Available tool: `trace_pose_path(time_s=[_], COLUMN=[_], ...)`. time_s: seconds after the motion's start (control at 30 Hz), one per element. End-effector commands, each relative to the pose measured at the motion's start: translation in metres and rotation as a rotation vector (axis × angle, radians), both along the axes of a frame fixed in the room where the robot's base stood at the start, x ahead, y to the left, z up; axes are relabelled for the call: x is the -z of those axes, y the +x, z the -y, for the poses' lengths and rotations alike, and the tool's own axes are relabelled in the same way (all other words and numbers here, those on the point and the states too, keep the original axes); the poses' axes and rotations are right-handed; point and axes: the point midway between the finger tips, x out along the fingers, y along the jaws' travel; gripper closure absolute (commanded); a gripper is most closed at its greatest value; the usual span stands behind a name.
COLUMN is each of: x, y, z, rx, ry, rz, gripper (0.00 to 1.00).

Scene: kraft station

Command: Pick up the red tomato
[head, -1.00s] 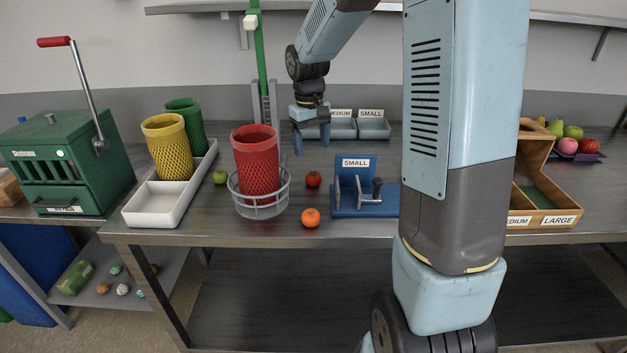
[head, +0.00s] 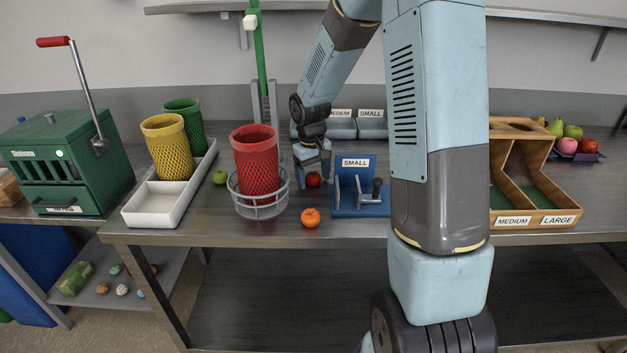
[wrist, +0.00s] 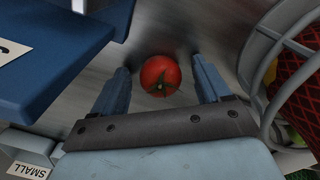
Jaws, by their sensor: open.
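The red tomato (head: 313,180) sits on the metal table between the wire basket with the red mesh cup and the blue SMALL fixture. In the wrist view the tomato (wrist: 160,76) shows its green stem and lies between the two fingertips. My gripper (head: 313,176) is down at the tomato in the head view and partly hides it. In the wrist view my gripper (wrist: 163,80) is open, with a blue finger on each side of the tomato and a visible gap to each. I cannot tell exactly how far the fingertips are above the table.
The wire basket (head: 262,209) with a red mesh cup (head: 256,160) stands close left. The blue SMALL fixture (head: 362,207) stands close right. An orange fruit (head: 310,218) lies in front, and a green fruit (head: 220,177) left of the basket. Grey bins (head: 372,128) stand behind.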

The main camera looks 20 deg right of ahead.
Motion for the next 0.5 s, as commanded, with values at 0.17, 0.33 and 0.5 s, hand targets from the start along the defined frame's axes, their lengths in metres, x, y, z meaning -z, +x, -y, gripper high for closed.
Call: trace_pose_path(time_s=[0.17, 0.33, 0.5], x=[0.0009, 0.0008, 0.0007], y=[0.0000, -0.0001, 0.0000], z=[-0.0001, -0.0003, -0.0004], rx=[0.000, 0.000, -0.001], ry=[0.000, 0.000, 0.000], rz=[0.000, 0.000, 0.000], gripper=[0.24, 0.35, 0.52])
